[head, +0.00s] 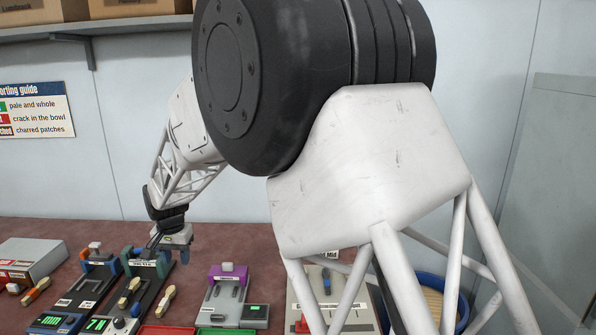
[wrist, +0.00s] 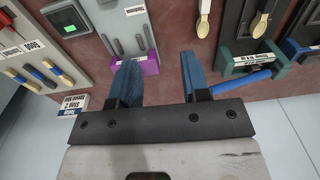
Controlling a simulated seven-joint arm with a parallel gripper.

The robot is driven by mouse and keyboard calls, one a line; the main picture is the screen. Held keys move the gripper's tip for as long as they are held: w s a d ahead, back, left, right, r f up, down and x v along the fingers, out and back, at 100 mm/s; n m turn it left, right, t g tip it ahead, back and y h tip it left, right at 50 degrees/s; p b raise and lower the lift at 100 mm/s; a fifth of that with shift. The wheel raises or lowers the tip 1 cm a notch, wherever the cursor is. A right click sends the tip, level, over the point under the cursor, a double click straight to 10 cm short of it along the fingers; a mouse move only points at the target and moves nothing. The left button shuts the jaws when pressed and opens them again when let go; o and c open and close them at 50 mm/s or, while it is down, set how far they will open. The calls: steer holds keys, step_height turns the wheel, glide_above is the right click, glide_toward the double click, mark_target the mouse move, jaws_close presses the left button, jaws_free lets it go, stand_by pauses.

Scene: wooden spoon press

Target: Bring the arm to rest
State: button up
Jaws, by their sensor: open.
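My gripper (head: 172,250) hangs over the bench at the left in the head view, near the rear end of a dark press with green end parts (head: 133,256). My upper arm hides much of the right side in the head view.
Wooden spoons (head: 165,299) lie on the reddish bench (head: 60,228). A purple-topped fixture (head: 228,270) stands right of the press, and a grey box (head: 32,258) at the far left. A blue-rimmed bin (head: 455,294) is at right. A shelf (head: 130,24) hangs on the back wall.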

steer(key=s+d+r, duration=0.4)
steer(key=d, duration=0.7)
steer(key=s+d+r+t, duration=0.1)
steer(key=s+d+r, duration=0.25)
steer(key=d, duration=0.65)
steer(key=s+d+r, duration=0.3)
steer(key=d+r, duration=0.2)
steer(key=d, duration=0.6)
steer(key=s+d+f, duration=0.1)
steer(key=s+d, duration=0.9)
steer(key=s, duration=0.3)
steer(key=s+d+f+t, duration=0.1)
steer(key=s+d, duration=0.8)
steer(key=s, duration=0.3)
steer(key=shift+s+d+f, duration=0.15)
steer(key=shift+s+d, duration=0.2)
